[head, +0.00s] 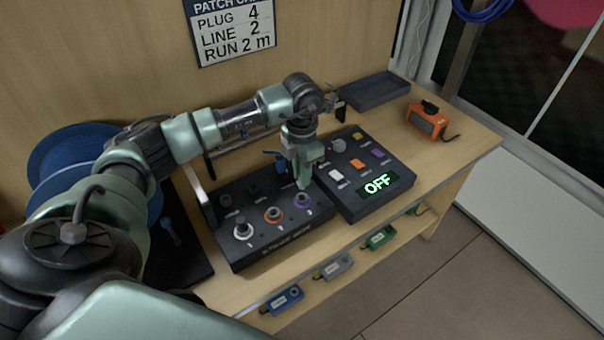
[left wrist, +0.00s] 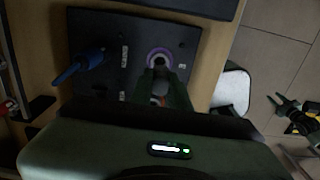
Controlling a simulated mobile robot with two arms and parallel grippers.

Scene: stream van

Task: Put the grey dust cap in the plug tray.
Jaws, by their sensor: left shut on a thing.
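My left gripper (head: 303,184) points down at the purple-ringed socket (head: 303,205) on the black stage box (head: 285,245). Its fingers are shut on a small grey piece at that ring, which looks like the grey dust cap (head: 302,198). The fingers hide much of it, and I cannot tell whether it is still seated. In the left wrist view the purple ring (left wrist: 159,52) shows just past the fingertips (left wrist: 160,82). The plug tray, a shallow dark tray (head: 375,90), stands at the back right of the bench and looks empty.
A control box with an OFF display (head: 365,190) stands right of the stage box. An orange device (head: 427,118) sits near the tray. A blue plug (left wrist: 80,67) rises nearby.

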